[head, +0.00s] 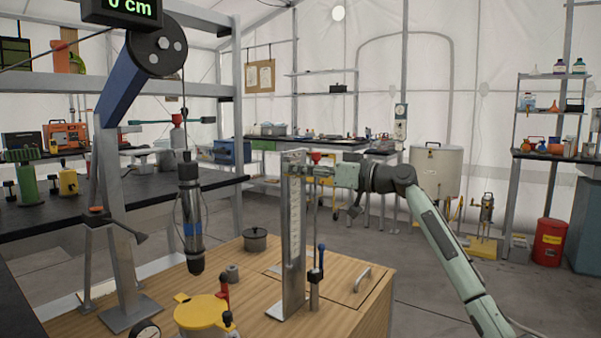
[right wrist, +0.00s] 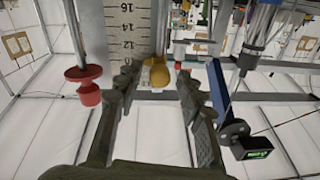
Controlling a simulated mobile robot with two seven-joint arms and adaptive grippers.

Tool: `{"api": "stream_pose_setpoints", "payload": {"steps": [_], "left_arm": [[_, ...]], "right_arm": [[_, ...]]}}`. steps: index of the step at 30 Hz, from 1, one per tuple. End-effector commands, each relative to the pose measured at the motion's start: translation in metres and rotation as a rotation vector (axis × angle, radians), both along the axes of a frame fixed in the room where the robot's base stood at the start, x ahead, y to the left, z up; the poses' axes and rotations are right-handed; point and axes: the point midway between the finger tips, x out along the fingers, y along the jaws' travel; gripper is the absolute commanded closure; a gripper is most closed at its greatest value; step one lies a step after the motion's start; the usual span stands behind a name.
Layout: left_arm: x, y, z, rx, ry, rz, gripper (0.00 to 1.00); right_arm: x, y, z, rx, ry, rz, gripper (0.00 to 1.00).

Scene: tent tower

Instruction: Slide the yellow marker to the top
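The upright metal stand (head: 293,230) with a white number scale stands on the wooden cabinet in the head view. The scale (right wrist: 127,35) also fills the upper part of the right wrist view. The yellow marker (right wrist: 158,73) is a rounded knob in front of the scale, near the fingertips. I cannot make it out clearly in the head view. My right gripper (head: 312,171) is at the upper part of the stand, reaching in from the right. In the right wrist view its fingers are apart, with the marker between their tips and gaps beside it. My left gripper is out of view.
The wooden cabinet (head: 345,322) also carries a yellow lidded pot (head: 203,318), a small dark pot (head: 255,240) and a blue-topped rod (head: 317,275) close to the stand. A dark cylinder (head: 190,215) hangs left of the stand. The floor to the right is mostly clear.

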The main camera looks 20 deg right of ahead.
Motion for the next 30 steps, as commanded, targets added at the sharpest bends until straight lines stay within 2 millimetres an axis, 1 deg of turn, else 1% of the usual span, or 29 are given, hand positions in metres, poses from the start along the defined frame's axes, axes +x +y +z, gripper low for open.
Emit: {"api": "stream_pose_setpoints", "payload": {"steps": [7, 11, 14, 21, 24, 30], "left_arm": [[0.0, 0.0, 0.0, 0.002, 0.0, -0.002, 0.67], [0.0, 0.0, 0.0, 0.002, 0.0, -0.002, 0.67], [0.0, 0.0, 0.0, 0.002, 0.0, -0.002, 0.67], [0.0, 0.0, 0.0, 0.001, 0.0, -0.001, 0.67], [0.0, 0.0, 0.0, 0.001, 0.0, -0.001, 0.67], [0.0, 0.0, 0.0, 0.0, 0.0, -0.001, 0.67]], "right_arm": [[0.0, -0.001, -0.003, -0.003, 0.004, 0.0, 0.61], [-0.006, -0.007, -0.004, -0.004, 0.004, -0.002, 0.61], [-0.018, -0.018, -0.004, -0.004, 0.005, -0.002, 0.61], [-0.057, -0.052, -0.005, -0.004, 0.005, -0.003, 0.61], [-0.072, -0.063, -0.004, -0.005, 0.006, -0.002, 0.61], [-0.087, -0.077, -0.003, -0.003, 0.005, 0.0, 0.61]]}}
